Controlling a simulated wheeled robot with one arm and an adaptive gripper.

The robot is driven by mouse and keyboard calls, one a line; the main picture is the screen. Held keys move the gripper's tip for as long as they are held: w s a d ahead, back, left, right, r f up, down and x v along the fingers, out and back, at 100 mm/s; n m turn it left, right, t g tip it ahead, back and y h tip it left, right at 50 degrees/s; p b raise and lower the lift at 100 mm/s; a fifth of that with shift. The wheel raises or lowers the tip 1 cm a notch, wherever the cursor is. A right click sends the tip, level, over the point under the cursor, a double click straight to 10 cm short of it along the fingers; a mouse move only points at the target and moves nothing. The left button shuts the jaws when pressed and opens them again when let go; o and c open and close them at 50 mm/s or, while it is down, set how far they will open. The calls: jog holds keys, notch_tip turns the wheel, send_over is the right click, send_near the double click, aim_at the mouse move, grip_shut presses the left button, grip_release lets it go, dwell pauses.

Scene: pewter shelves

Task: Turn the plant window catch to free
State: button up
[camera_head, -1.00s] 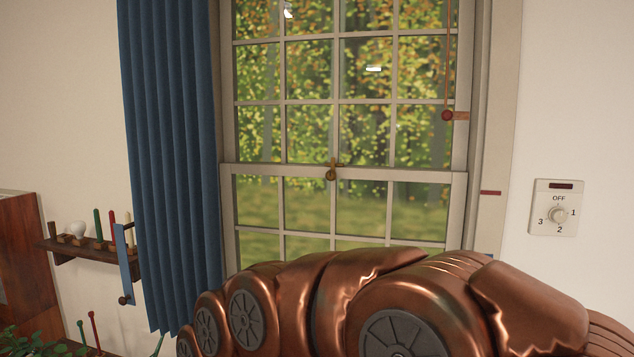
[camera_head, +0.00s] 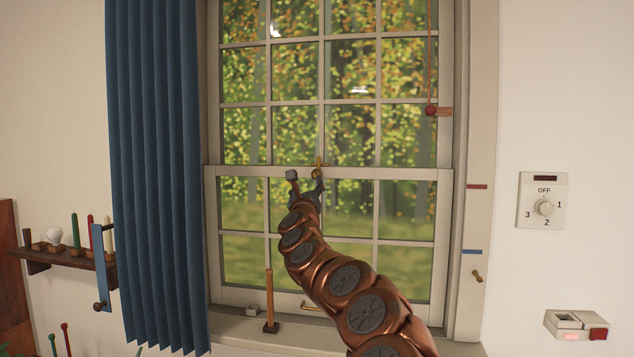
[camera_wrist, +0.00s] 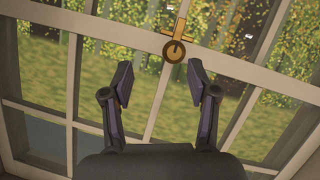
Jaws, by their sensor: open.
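The brass window catch (camera_head: 317,169) sits on the meeting rail (camera_head: 390,173) in the middle of the sash window. In the wrist view the catch (camera_wrist: 175,48) shows a round base with a lever pointing up and a short crosspiece. My gripper (camera_head: 305,178) is just below and in front of the rail, with its right finger close to the catch. In the wrist view my gripper (camera_wrist: 158,80) is open and empty, and the catch is ahead of the fingers, slightly right of their midline. I cannot tell whether a finger touches it.
A blue curtain (camera_head: 155,170) hangs at the left. A red pull knob (camera_head: 430,110) hangs on a cord at the right. A wooden-handled tool (camera_head: 269,300) stands on the sill. A dial switch (camera_head: 543,207) is on the right wall, above a small box (camera_head: 577,325).

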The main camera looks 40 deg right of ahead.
aim_at(316, 174)
jog(key=shift+m+g+h, duration=0.4)
jog(key=shift+m+h, duration=0.1)
jog(key=shift+m, duration=0.1)
jog(key=w+d, duration=0.1)
jog(key=d, duration=0.1)
jog(key=w+d+r+p, duration=0.1)
jog(key=d, duration=0.1)
jog(key=w+d+r+p, duration=0.1)
jog(key=d, duration=0.1)
jog(key=shift+d+r, duration=0.15)
jog(key=shift+d, duration=0.1)
jog(key=shift+w+d+r, duration=0.15)
jog(key=shift+w+d, duration=0.05)
jog(key=shift+w, duration=0.15)
jog(key=shift+d, duration=0.1)
grip_shut()
dwell(0.4)
